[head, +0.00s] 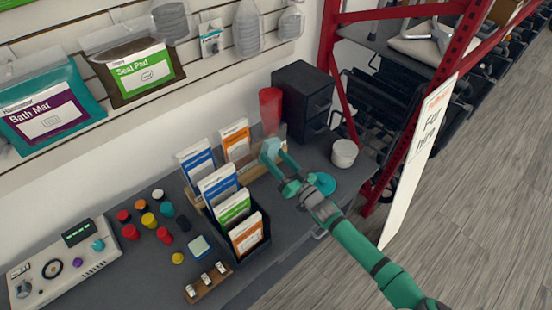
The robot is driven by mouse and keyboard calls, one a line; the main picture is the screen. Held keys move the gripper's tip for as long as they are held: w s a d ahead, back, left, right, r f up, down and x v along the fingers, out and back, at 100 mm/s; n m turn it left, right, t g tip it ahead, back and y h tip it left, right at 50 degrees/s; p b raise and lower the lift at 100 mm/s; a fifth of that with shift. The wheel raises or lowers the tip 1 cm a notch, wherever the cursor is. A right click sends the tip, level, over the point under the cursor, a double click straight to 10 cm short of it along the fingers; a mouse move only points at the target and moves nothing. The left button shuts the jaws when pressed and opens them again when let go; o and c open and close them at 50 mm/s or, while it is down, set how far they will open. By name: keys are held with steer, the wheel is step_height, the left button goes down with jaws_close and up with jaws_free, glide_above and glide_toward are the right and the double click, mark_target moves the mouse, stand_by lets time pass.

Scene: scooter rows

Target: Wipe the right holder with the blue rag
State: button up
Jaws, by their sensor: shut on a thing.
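My gripper (274,153) reaches in from the lower right and is shut on a pale blue rag (270,147). The rag is bunched at the fingertips, just right of an orange-topped leaflet. A wooden holder (257,166) with blue and orange leaflets stands at the back of the counter. The rag is close to its right end; I cannot tell whether they touch. A black holder (262,247) with blue, green and orange leaflets stands in front of it, below and left of the gripper. It hides part of the wooden holder.
A red cylinder (270,108) and a black drawer unit (303,100) stand behind the gripper. A white tub (344,153) is to the right. Colored caps (149,220), a control box (62,268) and a small wooden rack (208,282) lie left. A red shelf post (330,70) rises right.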

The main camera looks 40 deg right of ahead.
steer(key=shift+w, duration=0.35)
steer(key=shift+w+a, duration=0.1)
steer(key=shift+w, duration=0.05)
steer(key=shift+w, duration=0.35)
stand_by(0.3)
steer(key=d, duration=0.7)
steer(key=shift+w, duration=0.25)
stand_by(0.3)
steer(key=shift+s+a, duration=0.15)
steer(key=shift+a, duration=1.6)
steer(key=shift+s+a, duration=0.1)
steer(key=shift+a, duration=1.65)
